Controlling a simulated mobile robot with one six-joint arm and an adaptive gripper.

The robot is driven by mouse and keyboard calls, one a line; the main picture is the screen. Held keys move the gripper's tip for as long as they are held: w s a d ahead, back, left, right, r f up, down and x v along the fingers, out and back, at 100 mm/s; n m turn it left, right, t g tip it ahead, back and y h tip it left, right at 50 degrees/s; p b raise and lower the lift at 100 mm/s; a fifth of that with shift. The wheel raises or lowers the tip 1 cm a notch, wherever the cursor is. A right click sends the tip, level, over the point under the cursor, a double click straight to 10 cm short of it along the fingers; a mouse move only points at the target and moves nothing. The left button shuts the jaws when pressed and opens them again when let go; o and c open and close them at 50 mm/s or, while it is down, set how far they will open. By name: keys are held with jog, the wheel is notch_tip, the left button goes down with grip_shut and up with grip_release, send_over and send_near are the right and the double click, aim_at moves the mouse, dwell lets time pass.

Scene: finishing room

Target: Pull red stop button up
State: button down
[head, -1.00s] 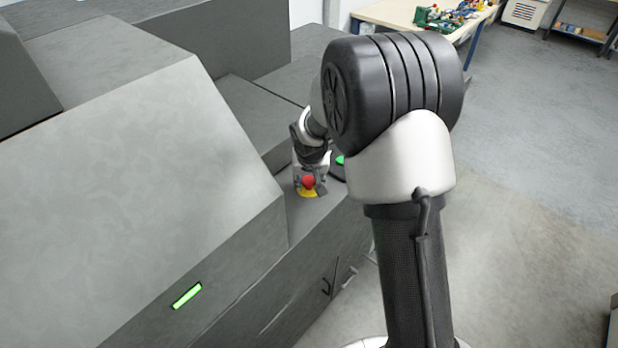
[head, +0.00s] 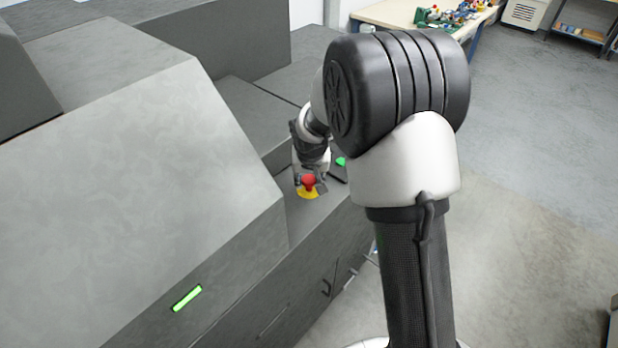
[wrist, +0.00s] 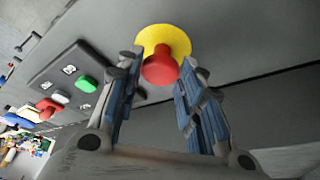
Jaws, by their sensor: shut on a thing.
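The red stop button (head: 309,180) sits on a yellow round base (head: 308,193) on the grey machine's ledge. The wrist view shows the red mushroom head (wrist: 160,68) and the yellow disc (wrist: 164,40) behind it. My gripper (wrist: 162,68) has one finger on each side of the red head and is shut on it. The exact contact of the fingertips is hard to see. In the head view my gripper (head: 310,177) is small, at the button, partly under my arm.
A dark panel (wrist: 72,78) beside the button carries a green button (wrist: 86,83) and white and red ones. The sloped grey machine housing (head: 130,180) stands left. A table (head: 395,13) with coloured items is at the back. Floor on the right is clear.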

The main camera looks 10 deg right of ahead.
jog(key=c, duration=1.1)
grip_release()
jog(key=shift+r, duration=0.15)
jog(key=shift+o, duration=0.2)
jog(key=v, duration=1.2)
jog(key=s+d+r+b, duration=0.1)
jog(key=s+r+b, duration=0.3)
jog(key=s, duration=0.9)
jog(key=s+f+n+b, duration=0.1)
jog(key=s, duration=1.6)
jog(key=shift+s+f+n+y+b, duration=0.2)
jog(key=shift+s+n+y+b, duration=0.1)
jog(key=shift+s+n+b, duration=0.1)
